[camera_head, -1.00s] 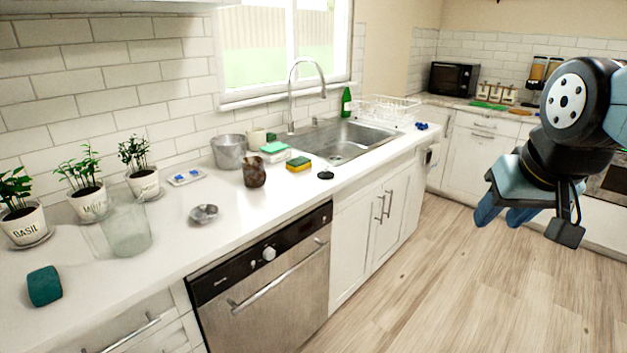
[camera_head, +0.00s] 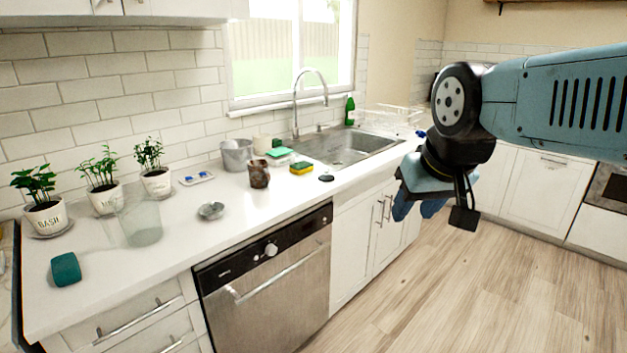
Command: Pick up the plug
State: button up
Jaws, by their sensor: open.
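The plug (camera_head: 326,178) looks like a small, flat black disc. It lies on the white counter near the front edge, just in front of the sink (camera_head: 349,147) and right of the yellow-green sponge (camera_head: 301,168). My gripper (camera_head: 419,210) hangs from my arm at the right, its blue fingers pointing down. It is open, with nothing seen between the fingers. In the picture it is to the right of the plug and a little lower, apart from it and in front of the cabinets.
A brown cup (camera_head: 259,174) and a metal pot (camera_head: 237,155) stand left of the sponge. A small metal dish (camera_head: 211,210), a clear glass (camera_head: 140,222) and potted herbs (camera_head: 103,186) are further left. The tall faucet (camera_head: 296,100) and a green bottle (camera_head: 350,110) are behind.

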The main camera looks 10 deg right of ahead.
aim_at(327, 178)
jog(key=i, duration=1)
